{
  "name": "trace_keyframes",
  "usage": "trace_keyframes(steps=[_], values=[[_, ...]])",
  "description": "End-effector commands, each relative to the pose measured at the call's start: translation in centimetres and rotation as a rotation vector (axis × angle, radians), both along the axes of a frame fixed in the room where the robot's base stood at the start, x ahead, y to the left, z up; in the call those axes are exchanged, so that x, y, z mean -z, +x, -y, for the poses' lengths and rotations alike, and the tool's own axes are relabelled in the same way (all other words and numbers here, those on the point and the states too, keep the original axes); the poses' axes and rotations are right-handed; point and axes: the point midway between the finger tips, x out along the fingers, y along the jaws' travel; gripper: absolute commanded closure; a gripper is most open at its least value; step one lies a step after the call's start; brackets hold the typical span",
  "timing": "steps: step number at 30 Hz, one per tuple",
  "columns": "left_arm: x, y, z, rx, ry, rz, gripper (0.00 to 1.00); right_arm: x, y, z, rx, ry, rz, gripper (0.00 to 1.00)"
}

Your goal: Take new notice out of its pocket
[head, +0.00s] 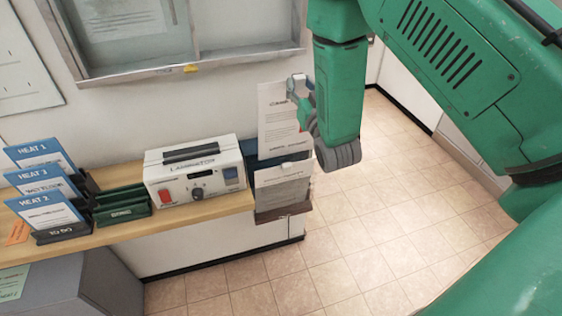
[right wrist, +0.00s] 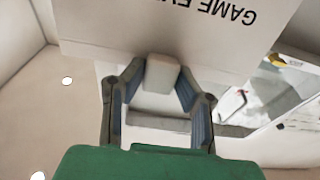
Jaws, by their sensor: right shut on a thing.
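The new notice (head: 278,125) is a white printed sheet standing upright at the right end of the shelf. It also shows in the right wrist view (right wrist: 110,25) with large upside-down lettering starting "GAME". My right gripper (head: 301,90) is at its upper right edge. In the right wrist view the fingers (right wrist: 158,85) are shut on a grey block at the notice's edge. The pocket (head: 284,213) is at the shelf end, with a greyish printed sheet (head: 282,185) in front. I cannot tell whether the notice's lower edge is clear of the pocket. My left gripper is out of view.
A white laminator (head: 195,170) stands left of the pocket on the wooden shelf (head: 190,220). Green trays (head: 122,204) and blue-topped heat card holders (head: 45,190) are further left. A framed board (head: 180,70) hangs behind. Open tiled floor (head: 390,220) lies to the right.

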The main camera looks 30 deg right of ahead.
Motion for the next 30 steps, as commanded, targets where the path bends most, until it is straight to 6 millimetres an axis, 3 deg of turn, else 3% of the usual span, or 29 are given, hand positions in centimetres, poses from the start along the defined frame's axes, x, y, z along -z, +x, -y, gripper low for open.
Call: trace_keyframes(steps=[11, 30], values=[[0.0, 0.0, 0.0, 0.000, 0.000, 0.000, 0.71, 0.0, -1.1, -0.3, 0.000, 0.000, 0.000, 0.99], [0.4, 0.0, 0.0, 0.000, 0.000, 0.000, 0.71, 0.0, -6.1, -1.4, 0.000, 0.000, -0.001, 1.00]])
